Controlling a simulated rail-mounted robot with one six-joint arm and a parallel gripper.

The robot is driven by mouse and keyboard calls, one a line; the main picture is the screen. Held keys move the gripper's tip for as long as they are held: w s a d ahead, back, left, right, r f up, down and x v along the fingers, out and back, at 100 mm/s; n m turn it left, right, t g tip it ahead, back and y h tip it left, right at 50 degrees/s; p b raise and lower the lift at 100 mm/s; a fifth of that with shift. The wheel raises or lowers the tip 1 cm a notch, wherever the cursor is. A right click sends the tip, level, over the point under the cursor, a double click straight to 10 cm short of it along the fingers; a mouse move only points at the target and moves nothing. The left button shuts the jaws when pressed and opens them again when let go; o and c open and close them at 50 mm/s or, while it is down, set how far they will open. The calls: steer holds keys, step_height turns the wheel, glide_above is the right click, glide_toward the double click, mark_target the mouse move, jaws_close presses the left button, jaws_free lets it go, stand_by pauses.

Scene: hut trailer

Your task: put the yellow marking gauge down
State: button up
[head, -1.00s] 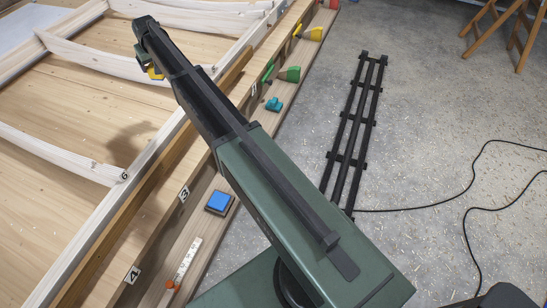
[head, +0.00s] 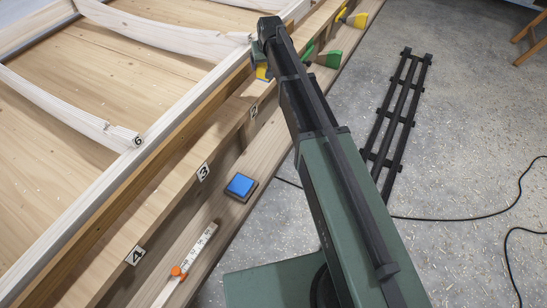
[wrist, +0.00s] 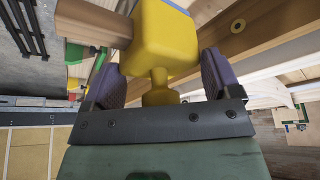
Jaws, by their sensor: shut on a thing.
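The yellow marking gauge shows large in the wrist view (wrist: 166,38), with a blocky yellow head and a narrower yellow part below it. A brown wooden bar meets the head at the left. My gripper (wrist: 162,82) has its two dark pads on either side of the narrower part and is shut on it. In the head view, a little of the yellow gauge (head: 262,71) shows under my gripper (head: 264,62), by the wooden rail near number 2. My arm hides much of that area, and I cannot tell whether the gauge touches anything.
A blue block (head: 241,186) and a white folding rule (head: 198,245) with an orange end lie on the lower ledge. Green (head: 327,58) and yellow (head: 356,20) tools lie farther along. Curved white timbers (head: 70,108) cross the panel. A black rack (head: 397,115) lies on the floor.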

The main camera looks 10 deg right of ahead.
steer(key=s+f+b, duration=0.7)
steer(key=s+f, duration=0.2)
steer(key=f, duration=0.1)
steer(key=f+b, duration=2)
steer(key=shift+s+a, duration=0.1)
steer(key=shift+a, duration=0.2)
steer(key=shift+r, duration=0.25)
steer(key=shift+f, duration=0.15)
steer(key=o, duration=0.7)
